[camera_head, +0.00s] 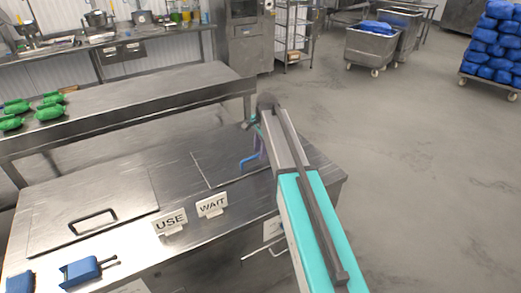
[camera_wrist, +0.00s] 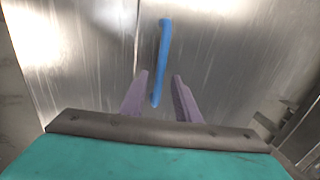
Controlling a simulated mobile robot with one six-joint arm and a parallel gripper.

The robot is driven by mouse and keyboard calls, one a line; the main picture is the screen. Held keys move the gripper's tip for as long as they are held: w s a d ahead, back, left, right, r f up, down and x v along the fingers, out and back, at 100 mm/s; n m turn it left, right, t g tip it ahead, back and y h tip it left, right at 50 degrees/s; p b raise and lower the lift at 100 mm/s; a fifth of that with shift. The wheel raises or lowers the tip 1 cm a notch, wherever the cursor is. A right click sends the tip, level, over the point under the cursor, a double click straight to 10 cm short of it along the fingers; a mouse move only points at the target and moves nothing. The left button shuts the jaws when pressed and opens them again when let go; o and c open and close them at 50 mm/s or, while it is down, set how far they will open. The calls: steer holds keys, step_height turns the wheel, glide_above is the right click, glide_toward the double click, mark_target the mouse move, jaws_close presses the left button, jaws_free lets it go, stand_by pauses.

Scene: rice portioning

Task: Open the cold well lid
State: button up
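The steel lid (camera_head: 222,158) on the right part of the counter lies flat and closed, with a blue bar handle (camera_head: 250,161). I take this to be the cold well lid; no label naming it is legible. In the wrist view the blue handle (camera_wrist: 163,48) runs away from me across the brushed steel lid (camera_wrist: 100,60). My gripper (camera_wrist: 160,77) is open, its purple fingers one on each side of the handle's near end, with gaps showing. In the head view my gripper (camera_head: 257,142) is at the handle, partly hidden by my arm. Contact cannot be told.
A second lid (camera_head: 125,190) with a black handle (camera_head: 93,221) lies closed at left. USE (camera_head: 171,221) and WAIT (camera_head: 212,205) signs stand along the front, with a blue tool (camera_head: 82,270) nearby. A steel table (camera_head: 150,95) with green packs stands behind.

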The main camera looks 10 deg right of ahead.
steer(key=shift+f, duration=0.1)
jaws_close()
steer(key=shift+w, duration=0.1)
